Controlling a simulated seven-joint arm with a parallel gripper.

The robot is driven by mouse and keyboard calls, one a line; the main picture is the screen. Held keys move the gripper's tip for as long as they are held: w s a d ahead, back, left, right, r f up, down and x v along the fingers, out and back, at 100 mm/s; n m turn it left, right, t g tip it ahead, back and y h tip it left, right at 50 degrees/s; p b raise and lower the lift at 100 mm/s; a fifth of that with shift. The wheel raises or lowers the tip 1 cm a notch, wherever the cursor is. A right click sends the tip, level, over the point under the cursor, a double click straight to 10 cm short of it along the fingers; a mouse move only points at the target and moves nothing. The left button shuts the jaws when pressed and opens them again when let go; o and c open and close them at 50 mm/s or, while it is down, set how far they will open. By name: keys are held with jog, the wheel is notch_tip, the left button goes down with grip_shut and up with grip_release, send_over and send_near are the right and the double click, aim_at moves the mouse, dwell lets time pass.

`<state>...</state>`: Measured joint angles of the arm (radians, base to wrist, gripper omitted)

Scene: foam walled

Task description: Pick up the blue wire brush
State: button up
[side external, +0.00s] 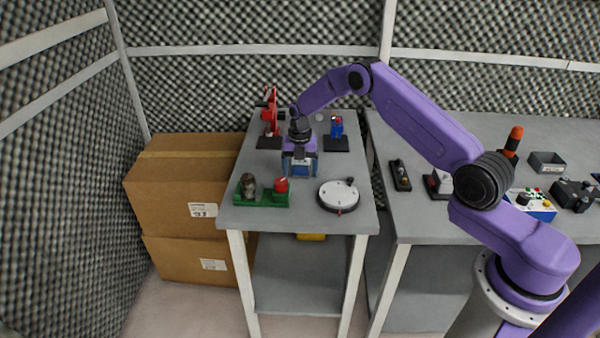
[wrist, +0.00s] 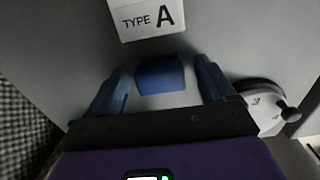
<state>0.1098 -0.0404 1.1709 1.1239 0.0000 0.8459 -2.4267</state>
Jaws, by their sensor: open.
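A blue block-like thing (wrist: 160,74) shows between my fingers in the wrist view. It fits the blue wire brush by colour, but I see no bristles or handle, so I cannot be sure. My gripper (side external: 300,172) points down over the middle of the left table in the side view. In the wrist view my gripper (wrist: 161,66) is open, with one blue finger on each side of the blue thing and a gap on both sides. In the side view the blue fingers largely hide what lies between them.
A white round plate (side external: 338,195) stands at front right, and a green holder (side external: 262,199) at front left. A red tool (side external: 271,108) and a blue-and-red item (side external: 337,127) stand behind. A "TYPE A" label (wrist: 148,17) lies beyond the blue thing.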

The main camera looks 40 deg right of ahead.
aim_at(300, 167)
jog(key=shift+c, duration=0.3)
jog(key=c, duration=1.1)
jog(key=shift+r, duration=0.6)
notch_tip(300, 167, up, 2)
jog(key=shift+r, duration=0.1)
jog(key=s+a+r, duration=0.1)
jog(key=s+r, duration=0.8)
jog(key=s, duration=0.5)
jog(key=shift+r, duration=0.3)
